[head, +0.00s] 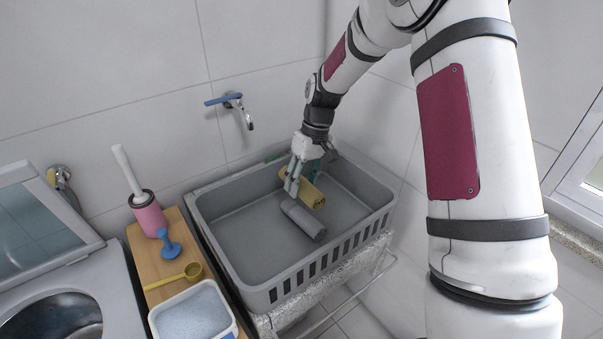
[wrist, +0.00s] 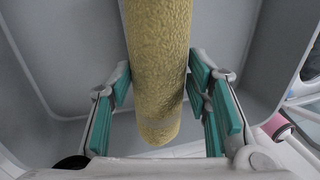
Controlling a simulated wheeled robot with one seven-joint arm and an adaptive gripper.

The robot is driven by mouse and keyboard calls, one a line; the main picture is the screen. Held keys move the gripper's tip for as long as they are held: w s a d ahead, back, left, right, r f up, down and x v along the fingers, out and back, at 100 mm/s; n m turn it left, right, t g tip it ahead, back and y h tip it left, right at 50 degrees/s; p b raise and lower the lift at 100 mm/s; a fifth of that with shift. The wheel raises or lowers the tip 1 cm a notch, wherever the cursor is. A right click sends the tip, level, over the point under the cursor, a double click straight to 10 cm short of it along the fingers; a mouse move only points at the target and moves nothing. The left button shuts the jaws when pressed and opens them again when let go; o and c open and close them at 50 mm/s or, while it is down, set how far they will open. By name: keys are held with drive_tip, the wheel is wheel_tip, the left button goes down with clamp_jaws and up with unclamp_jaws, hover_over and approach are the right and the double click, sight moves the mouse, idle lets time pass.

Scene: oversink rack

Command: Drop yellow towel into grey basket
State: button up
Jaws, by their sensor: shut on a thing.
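The grey basket (head: 248,252) is a large rectangular tub with slotted sides, set on the counter by the tiled wall. My gripper (head: 296,178) reaches down into the basket's far part and is shut on the rolled yellow towel (head: 312,194). In the wrist view, the yellow towel (wrist: 158,60) runs lengthwise between the teal finger pads of my gripper (wrist: 160,90), with the basket's grey interior behind. I cannot tell whether the towel touches the basket floor. A rolled grey towel (head: 302,218) lies in the basket, just in front of the yellow one.
A wooden board (head: 150,262) left of the basket bears a pink brush holder (head: 150,217), a blue stopper-like item (head: 168,244), a yellow scoop (head: 183,273) and a white tub (head: 165,325). A blue-handled tap (head: 232,100) sticks out above the basket. The basket's right part is clear.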

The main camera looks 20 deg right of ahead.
drive_tip(key=shift+x, duration=0.85)
drive_tip(key=shift+d, duration=0.2)
drive_tip(key=o, duration=1.2)
drive_tip(key=shift+o, duration=0.2)
drive_tip(key=shift+r, duration=0.1)
drive_tip(key=v, duration=1.1)
drive_tip(key=shift+d+r, duration=0.15)
drive_tip(key=shift+r, duration=0.25)
